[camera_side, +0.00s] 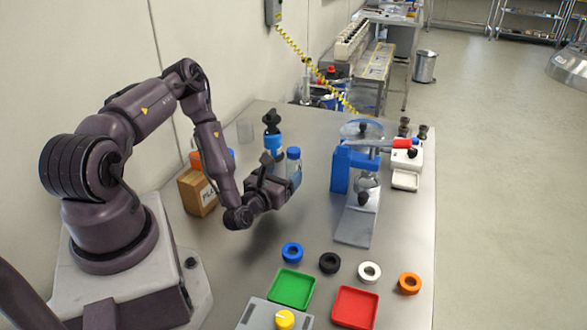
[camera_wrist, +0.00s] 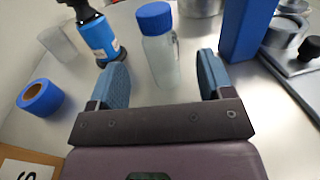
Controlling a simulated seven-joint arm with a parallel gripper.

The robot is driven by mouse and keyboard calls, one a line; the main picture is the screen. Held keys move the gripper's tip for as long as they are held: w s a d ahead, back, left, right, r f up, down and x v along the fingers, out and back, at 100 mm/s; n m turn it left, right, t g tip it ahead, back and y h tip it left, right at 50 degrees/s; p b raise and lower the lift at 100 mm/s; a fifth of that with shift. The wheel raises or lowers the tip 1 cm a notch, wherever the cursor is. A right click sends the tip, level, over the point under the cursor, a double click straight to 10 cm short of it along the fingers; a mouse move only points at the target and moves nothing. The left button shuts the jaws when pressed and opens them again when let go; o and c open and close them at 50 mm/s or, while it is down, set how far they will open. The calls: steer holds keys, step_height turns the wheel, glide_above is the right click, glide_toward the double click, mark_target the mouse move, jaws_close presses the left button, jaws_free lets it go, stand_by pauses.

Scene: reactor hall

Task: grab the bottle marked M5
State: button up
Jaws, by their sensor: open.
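A clear bottle with a blue cap (camera_side: 294,167) stands upright on the metal bench. It also shows in the wrist view (camera_wrist: 158,45), ahead of my gripper and in line with the gap between the fingers. No M5 marking can be read on it. My gripper (camera_side: 281,173) is open and low over the bench; it also shows in the wrist view (camera_wrist: 162,80). Nothing is held, and both fingers look apart from the bottle. Another bottle, blue with a black top (camera_side: 272,136), stands behind it, left of it in the wrist view (camera_wrist: 98,35); no M5 reads there either.
A blue stand (camera_side: 341,170) rises right of the clear bottle. A cardboard box (camera_side: 196,193) and a clear beaker (camera_side: 245,130) are at left. Nearer the front are a green tray (camera_side: 291,288), a red tray (camera_side: 355,308) and several coloured rings.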

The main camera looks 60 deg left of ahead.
mark_target(297, 161)
steer(key=shift+w+a+f, duration=0.15)
steer(key=shift+w+f, duration=0.05)
steer(key=shift+f, duration=0.1)
steer(key=x, duration=0.7)
steer(key=c, duration=1)
